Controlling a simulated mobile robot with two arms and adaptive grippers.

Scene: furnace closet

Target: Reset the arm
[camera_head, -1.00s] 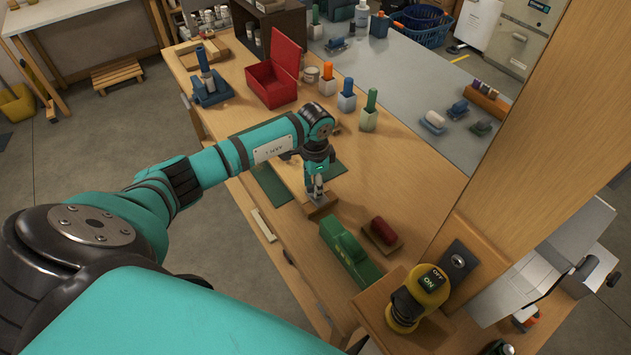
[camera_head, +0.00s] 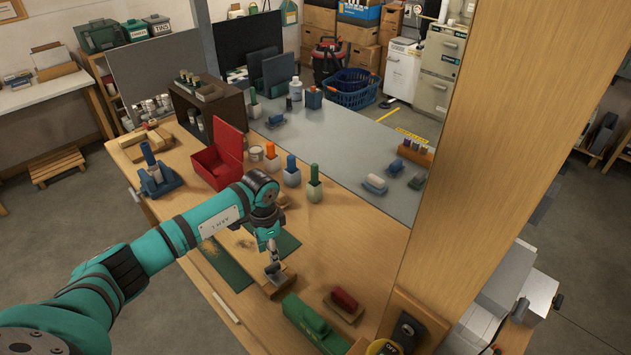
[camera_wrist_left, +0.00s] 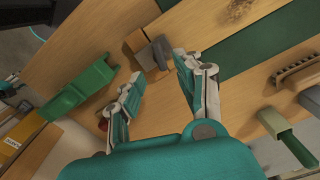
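My left arm reaches in from the left over the wooden workbench (camera_head: 375,235). My left gripper (camera_head: 274,268) points down just above a small wooden block (camera_head: 277,285) near the bench's front edge. In the left wrist view the two fingers (camera_wrist_left: 158,68) are spread apart with nothing held between them. A grey piece (camera_wrist_left: 162,52) on the wooden block (camera_wrist_left: 140,48) lies just beyond the fingertips. I cannot tell whether the fingers touch it. My right gripper is in neither view.
A red open box (camera_head: 215,165) and several handled tools stand behind. A wooden post (camera_head: 480,150) rises at right.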

